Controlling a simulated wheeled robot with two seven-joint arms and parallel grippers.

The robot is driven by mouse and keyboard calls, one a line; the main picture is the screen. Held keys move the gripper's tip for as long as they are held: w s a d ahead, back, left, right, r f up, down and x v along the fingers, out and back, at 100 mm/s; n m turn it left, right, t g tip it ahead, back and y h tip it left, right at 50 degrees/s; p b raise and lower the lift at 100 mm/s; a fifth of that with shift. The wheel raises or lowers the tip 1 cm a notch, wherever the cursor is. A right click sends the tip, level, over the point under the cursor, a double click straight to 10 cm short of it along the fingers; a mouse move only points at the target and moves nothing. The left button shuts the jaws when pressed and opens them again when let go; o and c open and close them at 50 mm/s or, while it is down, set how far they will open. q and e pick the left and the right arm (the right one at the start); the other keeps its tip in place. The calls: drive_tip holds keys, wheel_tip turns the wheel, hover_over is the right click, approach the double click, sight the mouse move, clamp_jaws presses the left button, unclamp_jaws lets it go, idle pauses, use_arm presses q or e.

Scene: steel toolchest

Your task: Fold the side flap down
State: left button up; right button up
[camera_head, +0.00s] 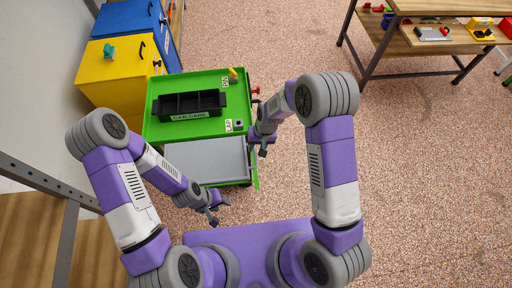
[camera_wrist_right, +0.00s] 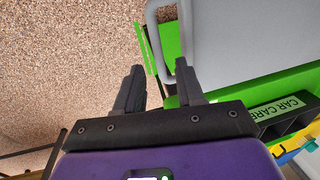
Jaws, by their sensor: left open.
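The green toolchest (camera_head: 153,127) stands in front of me. A flat grey panel (camera_head: 207,158), which looks like the side flap, lies about level at its near end; it also shows in the right wrist view (camera_wrist_right: 250,35), with a grey tube along its edge. My right gripper (camera_head: 263,150) is beside the chest's right edge, near the panel's corner. My left gripper (camera_head: 213,214) is open and empty, in front of the panel's near edge. I cannot tell whether either touches anything.
A black tray (camera_head: 190,104) labelled CAR CARE sits on the chest. Yellow (camera_head: 107,78) and blue (camera_head: 125,20) cabinets stand at the left. A wooden workbench (camera_head: 430,40) is at the back right. The floor (camera_head: 420,160) to the right is clear.

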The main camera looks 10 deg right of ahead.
drive_tip(key=shift+a+f, duration=0.2)
drive_tip(key=shift+f, duration=0.75)
drive_tip(key=shift+c, duration=0.5)
clamp_jaws()
